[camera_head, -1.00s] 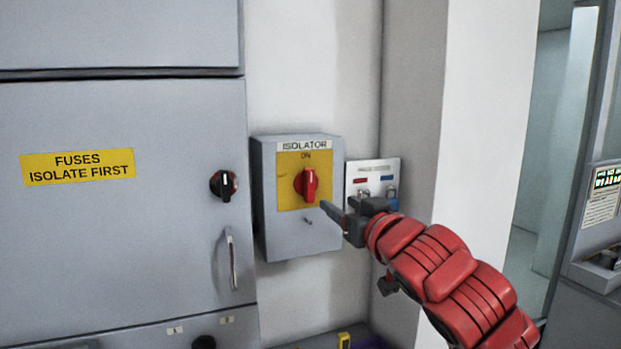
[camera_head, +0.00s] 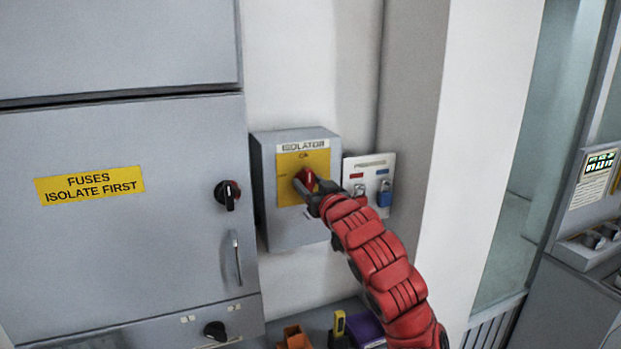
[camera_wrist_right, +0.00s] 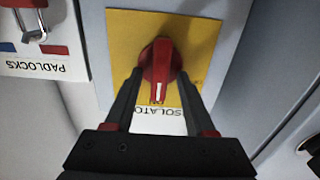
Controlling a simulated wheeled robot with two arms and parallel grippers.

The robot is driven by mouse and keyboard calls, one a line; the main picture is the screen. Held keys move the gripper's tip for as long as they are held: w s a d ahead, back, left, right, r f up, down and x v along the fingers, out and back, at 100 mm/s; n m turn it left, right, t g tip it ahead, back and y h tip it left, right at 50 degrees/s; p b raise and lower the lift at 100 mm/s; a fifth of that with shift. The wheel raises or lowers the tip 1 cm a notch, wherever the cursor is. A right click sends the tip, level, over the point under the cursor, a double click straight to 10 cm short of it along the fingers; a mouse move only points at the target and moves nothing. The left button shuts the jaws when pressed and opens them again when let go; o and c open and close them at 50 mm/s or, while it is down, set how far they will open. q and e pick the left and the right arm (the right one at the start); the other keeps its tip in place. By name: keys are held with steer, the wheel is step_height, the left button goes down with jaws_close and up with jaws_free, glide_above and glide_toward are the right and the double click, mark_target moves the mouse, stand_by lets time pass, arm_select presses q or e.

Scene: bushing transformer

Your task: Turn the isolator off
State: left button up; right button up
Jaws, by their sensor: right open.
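The isolator box (camera_head: 295,230) is a grey box on the wall with a yellow plate (camera_head: 289,165) and a red rotary knob (camera_head: 307,178). The wrist view shows the red knob (camera_wrist_right: 158,66) on the yellow plate (camera_wrist_right: 196,50), its white pointer mark towards the ISOLATOR label, the ON side. My right gripper (camera_head: 303,191) is at the knob and hides part of it in the head view. In the wrist view the fingers of the right gripper (camera_wrist_right: 158,80) are open, one on each side of the knob. I cannot tell whether they touch it. My left gripper is not in view.
A padlock board (camera_head: 357,172) with a blue padlock (camera_head: 385,197) hangs right of the box. A grey fuse cabinet (camera_head: 110,240) with a black and red knob (camera_head: 227,194) and a handle stands left. Orange (camera_head: 296,337) and purple (camera_head: 367,330) items sit below.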

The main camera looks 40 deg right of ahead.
steer(key=shift+w, duration=0.15)
jaws_close()
steer(key=shift+f, duration=0.1)
stand_by(0.3)
